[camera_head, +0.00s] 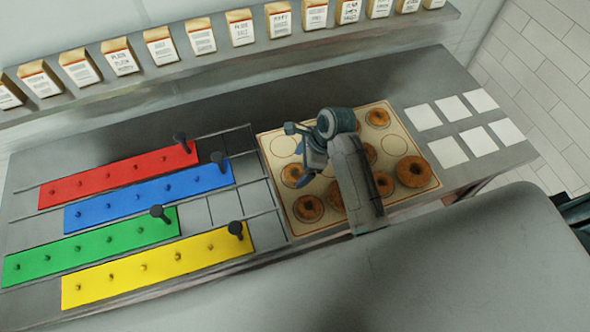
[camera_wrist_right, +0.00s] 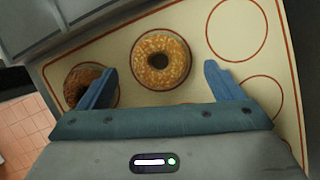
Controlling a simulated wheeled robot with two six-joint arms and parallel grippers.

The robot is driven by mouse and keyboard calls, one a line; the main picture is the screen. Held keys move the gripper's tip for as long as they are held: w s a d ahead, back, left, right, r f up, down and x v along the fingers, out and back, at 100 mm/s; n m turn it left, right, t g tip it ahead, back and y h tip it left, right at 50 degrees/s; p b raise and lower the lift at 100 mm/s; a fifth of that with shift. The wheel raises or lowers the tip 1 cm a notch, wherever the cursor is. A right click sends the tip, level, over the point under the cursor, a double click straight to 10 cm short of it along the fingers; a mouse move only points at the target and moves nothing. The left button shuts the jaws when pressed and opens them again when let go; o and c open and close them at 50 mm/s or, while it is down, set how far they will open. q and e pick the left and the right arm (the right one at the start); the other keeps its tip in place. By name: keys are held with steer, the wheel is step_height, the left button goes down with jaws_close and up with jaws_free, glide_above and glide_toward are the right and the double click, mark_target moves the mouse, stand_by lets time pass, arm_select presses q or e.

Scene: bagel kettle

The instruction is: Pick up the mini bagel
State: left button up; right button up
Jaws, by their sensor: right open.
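Several round bagels lie on a cream tray (camera_head: 278,133) with red-outlined circles. A small bagel (camera_head: 292,175) lies at the tray's left side and another (camera_head: 309,208) at its front left corner. A larger bagel (camera_head: 413,171) lies at the right. My right gripper (camera_head: 303,150) is over the tray's left part, open and empty. In the right wrist view, a seeded bagel (camera_wrist_right: 148,78) lies ahead between the open fingers, and a darker bagel (camera_wrist_right: 78,83) lies beside the left finger, partly hidden by it. My right arm hides part of the tray. My left gripper is not in view.
Red (camera_head: 118,177), blue (camera_head: 150,195), green (camera_head: 90,247) and yellow (camera_head: 160,268) pegged strips with dark knobs lie left of the tray. White squares (camera_head: 447,152) lie to its right. A shelf (camera_head: 250,52) of labelled bags runs behind the counter.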

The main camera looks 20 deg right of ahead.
mark_target(297, 170)
steer(key=shift+p+x, duration=0.4)
steer(key=shift+x, duration=0.65)
steer(key=shift+a+f, duration=0.15)
steer(key=shift+f, duration=0.45)
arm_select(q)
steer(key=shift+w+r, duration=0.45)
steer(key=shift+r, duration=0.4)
arm_select(e)
steer(key=c, duration=1.1)
steer(key=shift+o, duration=0.2)
steer(key=shift+w+r, duration=0.1)
